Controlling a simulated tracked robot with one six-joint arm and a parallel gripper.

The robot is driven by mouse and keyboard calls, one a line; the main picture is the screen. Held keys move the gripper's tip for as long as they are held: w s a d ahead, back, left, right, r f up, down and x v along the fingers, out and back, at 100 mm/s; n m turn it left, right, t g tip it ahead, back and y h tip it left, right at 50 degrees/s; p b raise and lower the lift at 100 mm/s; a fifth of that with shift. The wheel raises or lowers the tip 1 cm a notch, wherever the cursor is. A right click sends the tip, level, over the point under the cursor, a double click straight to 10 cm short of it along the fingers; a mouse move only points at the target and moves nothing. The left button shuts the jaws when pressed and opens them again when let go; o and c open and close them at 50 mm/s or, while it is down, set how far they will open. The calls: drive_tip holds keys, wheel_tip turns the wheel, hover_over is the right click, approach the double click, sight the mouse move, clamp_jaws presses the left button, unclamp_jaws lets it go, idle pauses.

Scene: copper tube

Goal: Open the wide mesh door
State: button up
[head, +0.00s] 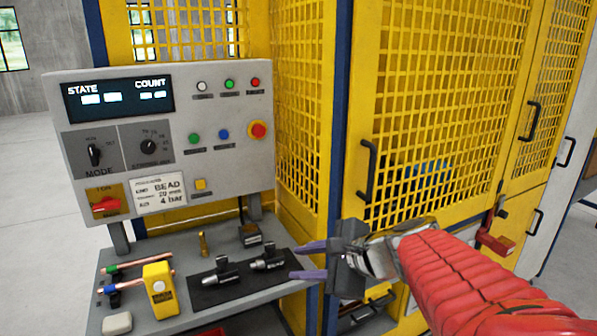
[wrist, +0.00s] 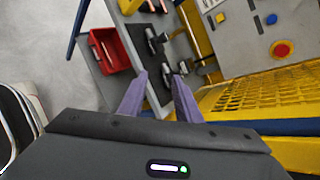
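The wide mesh door (head: 452,75) is a yellow grid panel in the middle right of the head view and looks shut. Its black upright bar handle (head: 369,170) is at its left edge, beside a dark blue post. My gripper (head: 294,262) is below and left of this handle, apart from it, with its purple fingers pointing left over the edge of the grey bench. The fingers are spread with nothing between them. In the wrist view my gripper (wrist: 159,76) faces the bench. The handle is not visible there.
A grey control panel (head: 250,165) stands at the left. Its bench (head: 225,308) carries black tools (head: 268,257), copper tubes and a yellow device (head: 160,290). A narrower mesh door with a black handle (head: 530,121) is at the right. A red bin (wrist: 110,50) is below the bench.

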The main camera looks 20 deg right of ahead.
drive_tip(key=s+d+r+m+t+h, duration=0.1)
drive_tip(key=d+r+m+t+h, duration=0.1)
drive_tip(key=d+m, duration=0.3)
drive_tip(key=s+d+r+m+t+h, duration=0.1)
drive_tip(key=d+r+m+t+h, duration=0.2)
drive_tip(key=d+r+m, duration=0.2)
drive_tip(key=s+d+r+m+t+h, duration=0.1)
drive_tip(key=d+r+m, duration=0.3)
drive_tip(key=d, duration=0.6)
drive_tip(key=shift+d+m+t+h, duration=0.25)
drive_tip(key=shift+m+t+h, duration=0.45)
drive_tip(key=shift+t, duration=0.1)
drive_tip(key=shift+w+r, duration=0.1)
drive_tip(key=shift+w, duration=0.05)
